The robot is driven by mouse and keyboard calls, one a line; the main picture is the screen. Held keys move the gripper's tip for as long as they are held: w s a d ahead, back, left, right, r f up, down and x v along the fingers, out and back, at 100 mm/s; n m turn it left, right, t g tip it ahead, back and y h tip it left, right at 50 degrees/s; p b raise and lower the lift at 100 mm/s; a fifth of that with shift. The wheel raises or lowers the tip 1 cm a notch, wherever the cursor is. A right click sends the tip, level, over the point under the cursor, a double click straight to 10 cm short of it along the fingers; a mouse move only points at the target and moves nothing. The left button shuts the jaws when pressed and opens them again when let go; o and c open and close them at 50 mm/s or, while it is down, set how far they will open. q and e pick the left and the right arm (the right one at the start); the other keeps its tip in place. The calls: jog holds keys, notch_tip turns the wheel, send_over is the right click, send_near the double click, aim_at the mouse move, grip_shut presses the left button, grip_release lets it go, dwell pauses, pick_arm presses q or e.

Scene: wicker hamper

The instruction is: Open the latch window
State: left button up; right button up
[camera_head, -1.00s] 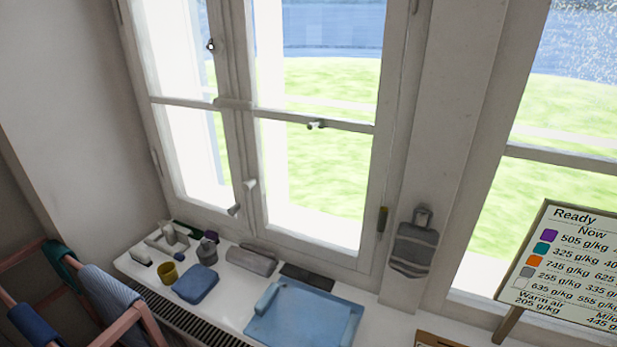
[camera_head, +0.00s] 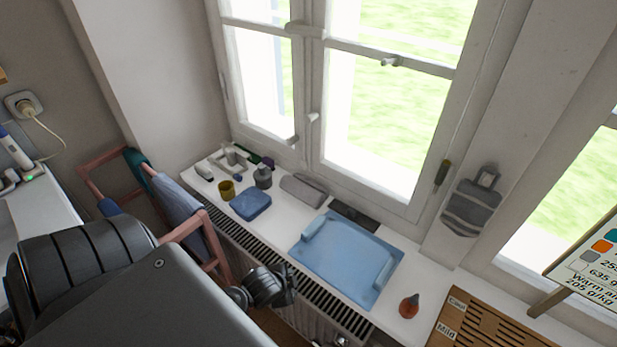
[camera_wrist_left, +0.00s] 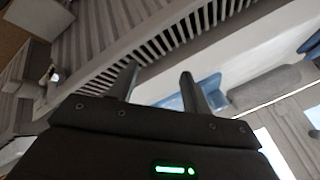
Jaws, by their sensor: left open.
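The white latch window (camera_head: 322,40) stands shut above the sill, its two sashes meeting at a central post. In the head view my left arm comes in at the lower left, well below and apart from the handles. My right gripper is not seen.
A drying rack (camera_head: 180,228) stands left of the radiator (camera_head: 300,283). A sign (camera_head: 590,262) is at right.

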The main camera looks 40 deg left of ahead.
pick_arm(q)
jog(key=w+a+r+m+t, duration=0.2)
jog(key=w+r, duration=0.1)
jog(key=r, duration=0.2)
jog(key=w+a+r+m+t, duration=0.1)
jog(key=w+a+r+m, duration=0.2)
jog(key=r, duration=0.2)
jog(key=m+t, duration=0.8)
jog(key=m, duration=1)
send_near(306, 120)
jog(key=shift+h, duration=0.3)
jog(key=w+b, duration=0.1)
jog(key=w, duration=0.4)
jog(key=w+b, duration=0.1)
jog(key=w, duration=0.3)
jog(key=shift+w+a+f, duration=0.15)
jog(key=shift+w+a, duration=0.1)
jog(key=shift+w, duration=0.15)
jog(key=shift+w+b, duration=0.3)
jog(key=shift+w, duration=0.3)
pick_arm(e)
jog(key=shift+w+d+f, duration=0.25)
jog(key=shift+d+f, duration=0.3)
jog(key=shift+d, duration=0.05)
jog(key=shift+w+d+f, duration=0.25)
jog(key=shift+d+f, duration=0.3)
pick_arm(q)
jog(key=shift+c, duration=0.3)
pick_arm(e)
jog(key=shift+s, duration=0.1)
